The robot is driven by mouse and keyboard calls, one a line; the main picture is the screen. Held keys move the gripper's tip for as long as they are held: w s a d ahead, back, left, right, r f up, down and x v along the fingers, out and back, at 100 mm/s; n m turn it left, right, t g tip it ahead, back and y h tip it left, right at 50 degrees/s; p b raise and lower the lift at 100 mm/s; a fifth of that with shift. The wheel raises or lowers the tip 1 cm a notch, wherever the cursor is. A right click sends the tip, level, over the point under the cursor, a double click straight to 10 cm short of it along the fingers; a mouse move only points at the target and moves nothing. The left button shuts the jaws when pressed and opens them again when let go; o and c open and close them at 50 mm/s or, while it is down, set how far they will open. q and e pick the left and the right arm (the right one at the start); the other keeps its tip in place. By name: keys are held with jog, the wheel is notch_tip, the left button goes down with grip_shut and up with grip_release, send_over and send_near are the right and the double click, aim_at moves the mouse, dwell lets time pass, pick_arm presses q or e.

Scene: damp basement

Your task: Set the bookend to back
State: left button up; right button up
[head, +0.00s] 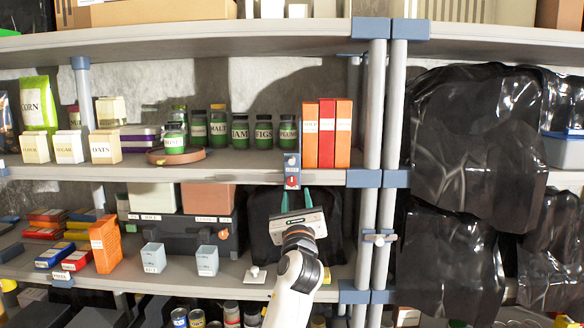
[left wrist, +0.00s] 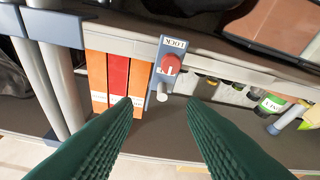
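The bookend (head: 292,171) appears to be the blue-grey upright plate at the front edge of the middle shelf, just left of the orange and red books (head: 327,133). It bears a red knob and small labels that are hard to read. In the left wrist view the plate (left wrist: 158,70) shows upside down, with a pale peg beside the red knob. My left gripper (head: 295,198) is just below the plate in the head view. Its green fingers (left wrist: 158,108) are apart and empty, with the plate ahead between them and not visibly touched. My right gripper is not in view.
Dark jars (head: 240,131) stand left of the books. Grey posts (head: 372,130) rise to the right. Black plastic sheeting (head: 475,140) hangs beyond them. The shelf below holds blue cups (head: 207,260), an orange box (head: 105,243) and a black case (head: 180,237).

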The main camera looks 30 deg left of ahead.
pick_arm(q)
jog(key=x, duration=0.4)
jog(key=r+p+x, duration=0.1)
jog(key=x, duration=0.3)
jog(key=s+p+x, duration=0.1)
jog(key=x, duration=0.3)
jog(key=shift+w+a+r, duration=0.15)
jog(key=shift+a+r, duration=0.1)
jog(key=shift+c, duration=0.2)
grip_shut()
